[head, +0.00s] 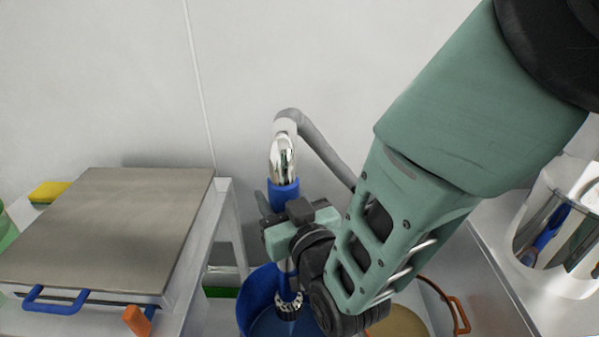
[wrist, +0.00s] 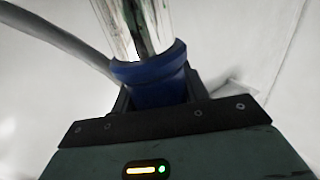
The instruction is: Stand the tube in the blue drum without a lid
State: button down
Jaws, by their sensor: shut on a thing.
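The tube (head: 283,160) is shiny metal with a blue collar and a grey hose at its top. It stands roughly upright in the head view. My gripper (head: 284,208) is shut on the blue collar, which also shows between the fingers in the wrist view (wrist: 152,85). The blue drum (head: 256,300) is open, with no lid on it. The tube's dark ribbed lower end (head: 288,306) shows within the drum's opening. I cannot tell whether it touches the drum's bottom. My gripper and arm hide part of the tube and the drum's right side.
A bench with a flat metal plate (head: 110,225) with blue handles stands at the left, a yellow sponge (head: 48,191) behind it. A tan-topped round container with an orange handle (head: 405,322) is right of the drum. A shiny vessel (head: 560,235) stands on the right counter.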

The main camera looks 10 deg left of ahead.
aim_at(285, 275)
notch_tip(285, 275, down, 22)
jog(key=b, duration=1.9)
jog(key=shift+r, duration=0.1)
jog(key=c, duration=0.7)
grip_release()
jog(key=shift+o, duration=0.2)
jog(key=shift+s+d, duration=0.1)
